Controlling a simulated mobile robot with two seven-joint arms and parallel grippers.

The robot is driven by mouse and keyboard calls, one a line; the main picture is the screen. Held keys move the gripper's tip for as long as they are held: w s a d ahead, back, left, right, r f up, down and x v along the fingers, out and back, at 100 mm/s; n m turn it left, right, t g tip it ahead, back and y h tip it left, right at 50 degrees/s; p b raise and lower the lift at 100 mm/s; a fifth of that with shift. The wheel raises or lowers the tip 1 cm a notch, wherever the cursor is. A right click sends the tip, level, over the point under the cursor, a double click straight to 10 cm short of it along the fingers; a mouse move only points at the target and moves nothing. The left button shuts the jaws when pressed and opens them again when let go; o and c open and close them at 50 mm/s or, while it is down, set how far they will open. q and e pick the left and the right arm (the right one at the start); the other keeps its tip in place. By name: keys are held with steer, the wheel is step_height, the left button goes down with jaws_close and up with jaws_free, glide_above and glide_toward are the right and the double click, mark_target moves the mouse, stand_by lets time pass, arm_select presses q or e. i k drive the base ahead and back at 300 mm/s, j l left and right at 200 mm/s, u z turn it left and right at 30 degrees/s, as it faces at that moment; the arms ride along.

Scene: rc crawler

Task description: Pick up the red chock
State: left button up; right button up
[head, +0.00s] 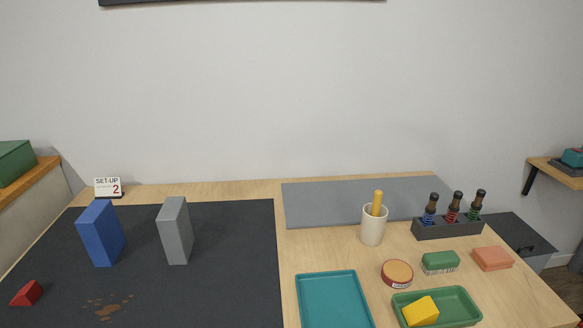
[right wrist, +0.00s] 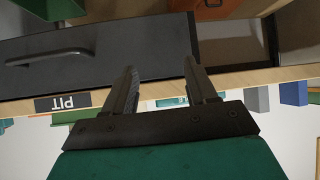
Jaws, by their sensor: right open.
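The red chock (head: 27,293) is a small red wedge-like block. It lies on the dark mat (head: 210,300) near its left edge, in the lower left of the head view. Neither gripper shows in the head view. My right gripper (right wrist: 160,80) shows in the right wrist view with its two fingers spread apart and nothing between them. It faces a dark drawer front with a handle and a "PIT" label, away from the chock. My left gripper is not in view.
A blue block (head: 101,234) and a grey block (head: 175,231) stand on the mat behind the chock. A teal tray (head: 334,300), a cup (head: 373,226), a green tray (head: 462,296) and a bottle rack (head: 448,229) occupy the right side. The mat's front middle is clear apart from brown stains.

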mark_target(27, 296)
steer(key=k+j+u, duration=0.15)
steer(key=j+u, duration=0.25)
steer(key=k+j+u, duration=0.1)
steer(key=u, duration=0.25)
steer(key=j+u, duration=0.4)
